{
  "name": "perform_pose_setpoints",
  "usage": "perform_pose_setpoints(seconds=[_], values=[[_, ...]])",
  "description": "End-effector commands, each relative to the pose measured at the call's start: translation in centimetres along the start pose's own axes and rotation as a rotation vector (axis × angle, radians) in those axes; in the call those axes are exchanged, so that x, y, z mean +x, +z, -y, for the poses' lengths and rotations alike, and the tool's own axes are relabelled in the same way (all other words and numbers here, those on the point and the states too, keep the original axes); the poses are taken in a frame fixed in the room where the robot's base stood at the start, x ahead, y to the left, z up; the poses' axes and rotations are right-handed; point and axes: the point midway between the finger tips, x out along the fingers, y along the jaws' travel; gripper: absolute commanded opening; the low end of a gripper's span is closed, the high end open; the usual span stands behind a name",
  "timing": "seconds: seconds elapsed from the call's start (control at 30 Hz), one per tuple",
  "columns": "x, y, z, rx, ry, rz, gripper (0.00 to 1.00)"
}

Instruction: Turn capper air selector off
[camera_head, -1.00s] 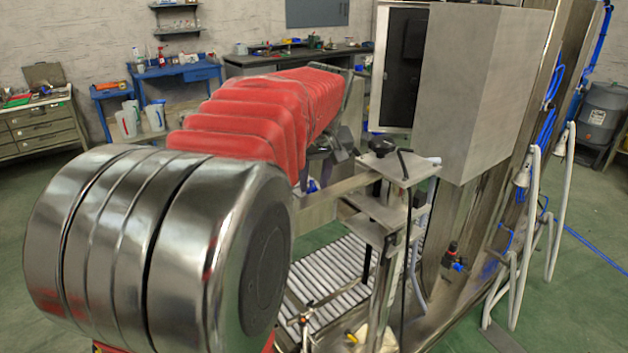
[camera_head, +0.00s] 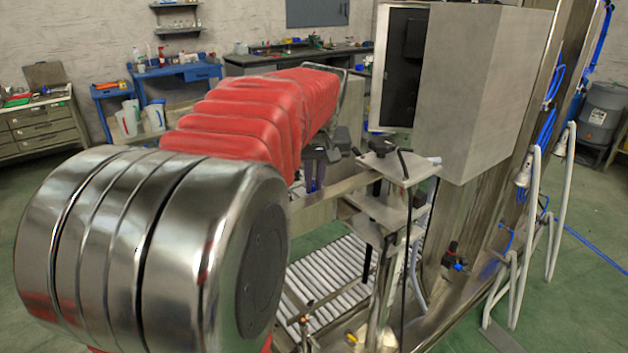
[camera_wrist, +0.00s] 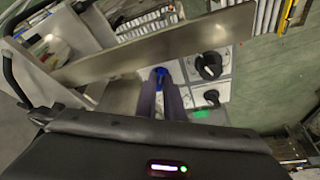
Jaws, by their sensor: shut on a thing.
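In the wrist view, my gripper (camera_wrist: 160,80) reaches forward with its two dark fingers close together, shut on a small blue knob (camera_wrist: 160,72). The fingers cover most of this knob, so its angle cannot be told. To its right, a larger black rotary knob (camera_wrist: 209,65) and a smaller black knob (camera_wrist: 211,97) sit on pale plates with labels too small to read. In the head view, my gripper (camera_head: 317,180) shows behind my arm, beside the metal beam; what it holds is hidden there.
A long metal beam (camera_wrist: 150,48) crosses just beyond my fingers in the wrist view. In the head view, a metal stand with a black hand knob (camera_head: 380,147) is close to the right of my gripper. A roller conveyor (camera_head: 325,275) lies below, and a grey cabinet (camera_head: 475,90) stands to the right.

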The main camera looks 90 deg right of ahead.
Motion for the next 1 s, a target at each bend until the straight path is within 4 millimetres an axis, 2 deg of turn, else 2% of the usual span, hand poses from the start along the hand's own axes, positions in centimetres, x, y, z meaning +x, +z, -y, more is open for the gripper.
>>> perform_pose_setpoints(seconds=[0.43,0.47,0.7,1.0], values=[[0.01,0.01,0.10,0.042,0.015,-0.001,0.00],[0.01,0.01,0.10,0.042,0.015,-0.001,0.10],[0.01,0.01,0.09,0.041,0.016,-0.001,0.27],[-0.14,-0.01,0.07,0.040,0.016,-0.001,0.27]])
